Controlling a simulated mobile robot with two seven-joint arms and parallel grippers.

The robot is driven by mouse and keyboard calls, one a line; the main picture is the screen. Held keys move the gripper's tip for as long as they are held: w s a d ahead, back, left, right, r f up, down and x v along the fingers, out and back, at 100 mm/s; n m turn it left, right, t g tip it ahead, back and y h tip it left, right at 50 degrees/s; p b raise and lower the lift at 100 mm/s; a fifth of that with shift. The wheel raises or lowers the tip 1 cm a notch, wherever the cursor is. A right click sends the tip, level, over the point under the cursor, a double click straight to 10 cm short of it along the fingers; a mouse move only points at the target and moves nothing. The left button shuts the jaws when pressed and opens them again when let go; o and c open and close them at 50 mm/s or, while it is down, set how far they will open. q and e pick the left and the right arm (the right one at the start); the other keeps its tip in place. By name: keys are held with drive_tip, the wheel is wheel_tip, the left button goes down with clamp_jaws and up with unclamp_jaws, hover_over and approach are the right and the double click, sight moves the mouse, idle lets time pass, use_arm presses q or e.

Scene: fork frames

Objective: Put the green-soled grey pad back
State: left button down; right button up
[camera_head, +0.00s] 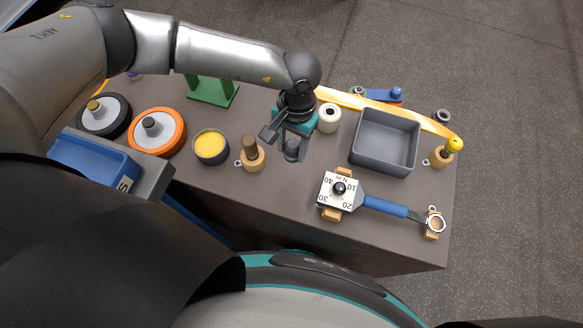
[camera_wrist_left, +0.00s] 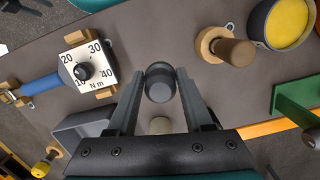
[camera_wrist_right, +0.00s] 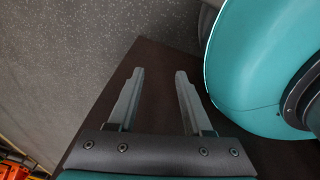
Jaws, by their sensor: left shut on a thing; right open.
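My left gripper (camera_head: 288,148) is over the middle of the brown table, pointing down. It is shut on a dark grey round piece (camera_head: 292,151), which also shows between the two fingers in the left wrist view (camera_wrist_left: 160,84). I take this to be the grey pad; its underside is hidden, so no green sole shows. I cannot tell whether it touches the table. My right gripper (camera_wrist_right: 160,75) is open and empty in the right wrist view, beside the table edge, and does not show in the head view.
A grey bin (camera_head: 358,150) and white roll (camera_head: 329,118) stand to the right. A dial wrench (camera_head: 383,207) lies in front. A wooden peg (camera_head: 250,150), yellow-filled pot (camera_head: 210,147), orange wheel (camera_head: 174,131) and green stand (camera_head: 212,92) are left. Bare table surrounds the held piece.

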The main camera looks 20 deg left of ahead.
sight(291, 158)
use_arm(q)
wheel_tip(291, 158, down, 4)
drive_tip(key=shift+r+b, duration=0.1)
drive_tip(key=shift+b, duration=0.45)
drive_tip(key=shift+f, duration=0.8)
wheel_tip(291, 158, down, 2)
drive_tip(key=shift+b, duration=0.55)
drive_tip(key=shift+f, duration=0.8)
use_arm(e)
drive_tip(key=w, duration=0.1)
drive_tip(key=w+a, duration=0.1)
drive_tip(key=w, duration=0.3)
drive_tip(key=shift+a+f, duration=0.2)
drive_tip(key=shift+a, duration=0.2)
use_arm(q)
drive_tip(key=shift+b, duration=0.3)
